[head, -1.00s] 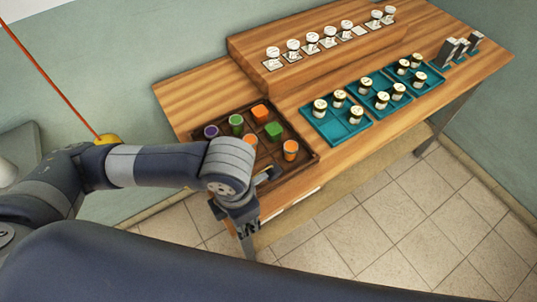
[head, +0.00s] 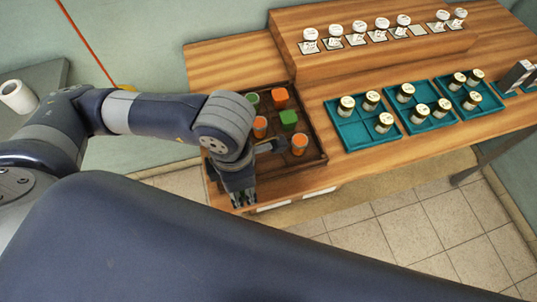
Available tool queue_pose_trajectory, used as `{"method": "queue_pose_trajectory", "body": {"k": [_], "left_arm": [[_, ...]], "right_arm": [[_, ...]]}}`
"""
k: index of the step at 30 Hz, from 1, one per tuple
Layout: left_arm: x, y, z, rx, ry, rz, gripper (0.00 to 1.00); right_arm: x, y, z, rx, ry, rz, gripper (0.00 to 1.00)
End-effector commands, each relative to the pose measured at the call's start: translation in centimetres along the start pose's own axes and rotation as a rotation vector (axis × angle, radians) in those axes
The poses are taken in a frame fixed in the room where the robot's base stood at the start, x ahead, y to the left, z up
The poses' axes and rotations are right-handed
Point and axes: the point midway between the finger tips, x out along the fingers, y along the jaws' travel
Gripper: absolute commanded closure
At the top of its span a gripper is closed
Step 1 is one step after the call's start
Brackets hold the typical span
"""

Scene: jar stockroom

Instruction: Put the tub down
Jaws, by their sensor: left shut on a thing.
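My left gripper (head: 244,198) points down at the front left corner of the brown divided tray (head: 318,161). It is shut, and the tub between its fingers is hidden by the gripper. In the tray stand an orange square tub (head: 280,98), a green square tub (head: 288,120), a round orange tub (head: 299,145) at the right, another orange one (head: 260,127) and a green one (head: 251,98) beside my wrist. My arm covers the tray's left part. I cannot tell how high the gripper is above the tray. My right gripper is not in view.
Teal trays (head: 364,134) with several lidded jars stand right of the brown tray. A raised wooden shelf (head: 350,58) behind holds a row of white-lidded jars on cards. Bare wood (head: 225,62) lies behind the brown tray. A white cup (head: 16,96) stands on a grey surface at left.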

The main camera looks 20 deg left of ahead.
Motion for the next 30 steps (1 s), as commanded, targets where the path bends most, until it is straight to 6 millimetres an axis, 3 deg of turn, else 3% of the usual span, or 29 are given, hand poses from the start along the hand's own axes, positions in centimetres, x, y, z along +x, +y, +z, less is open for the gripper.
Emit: {"method": "queue_pose_trajectory", "body": {"k": [6,15,22,30], "left_arm": [[-0.3,3.8,3.3,-0.01,0.002,0.002,0.9],[0.4,8.2,7.4,-0.008,0.001,0.002,0.9],[1.0,9.3,8.4,-0.005,0.001,0.001,0.9],[4.2,9.3,8.4,-0.005,0.001,0.001,0.9]], "right_arm": [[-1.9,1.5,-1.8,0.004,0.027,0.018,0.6],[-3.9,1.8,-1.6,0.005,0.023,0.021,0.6],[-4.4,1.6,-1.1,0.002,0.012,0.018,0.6],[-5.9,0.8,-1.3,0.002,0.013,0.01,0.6]]}}
